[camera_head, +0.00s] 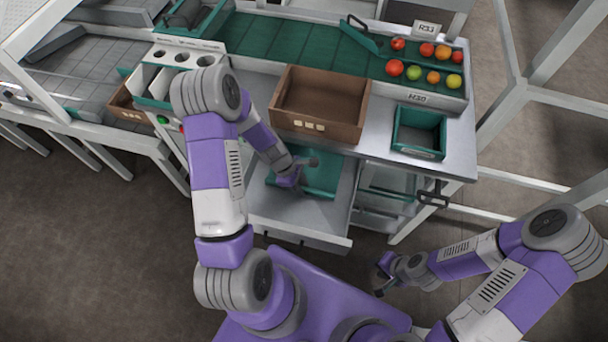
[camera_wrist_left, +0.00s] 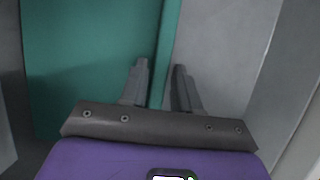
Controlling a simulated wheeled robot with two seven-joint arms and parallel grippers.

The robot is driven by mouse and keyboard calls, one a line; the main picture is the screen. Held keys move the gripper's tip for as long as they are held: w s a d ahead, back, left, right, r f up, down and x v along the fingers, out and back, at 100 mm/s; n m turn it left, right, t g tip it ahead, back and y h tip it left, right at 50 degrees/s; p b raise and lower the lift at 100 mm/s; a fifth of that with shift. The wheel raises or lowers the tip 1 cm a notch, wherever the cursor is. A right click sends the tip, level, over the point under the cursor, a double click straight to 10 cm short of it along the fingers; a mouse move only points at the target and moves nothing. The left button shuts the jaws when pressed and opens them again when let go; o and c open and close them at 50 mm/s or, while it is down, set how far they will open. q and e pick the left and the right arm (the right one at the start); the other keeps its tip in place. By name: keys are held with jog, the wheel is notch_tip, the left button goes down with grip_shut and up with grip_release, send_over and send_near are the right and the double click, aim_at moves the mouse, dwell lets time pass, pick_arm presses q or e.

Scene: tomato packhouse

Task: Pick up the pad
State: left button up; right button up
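The green pad (camera_head: 322,180) lies in the open grey drawer (camera_head: 262,200) below the worktop. It fills much of the left side of the left wrist view (camera_wrist_left: 85,60), and its edge runs up between the fingertips. My left gripper (camera_head: 297,172) is down in the drawer at the pad. In the left wrist view its two fingers (camera_wrist_left: 161,85) stand apart, one over the pad and one on the grey side of its edge. I cannot tell whether they touch it. My right gripper (camera_head: 384,274) hangs over the floor, away from the drawer; its fingers are too small to read.
A brown box (camera_head: 320,130) and a small green bin (camera_head: 418,142) stand on the worktop above. Several tomatoes (camera_head: 396,68) lie on the green sorting surface behind. The drawer's walls stand close around my left gripper. Floor (camera_head: 90,265) is free at the left.

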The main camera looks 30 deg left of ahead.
pick_arm(q)
grip_shut()
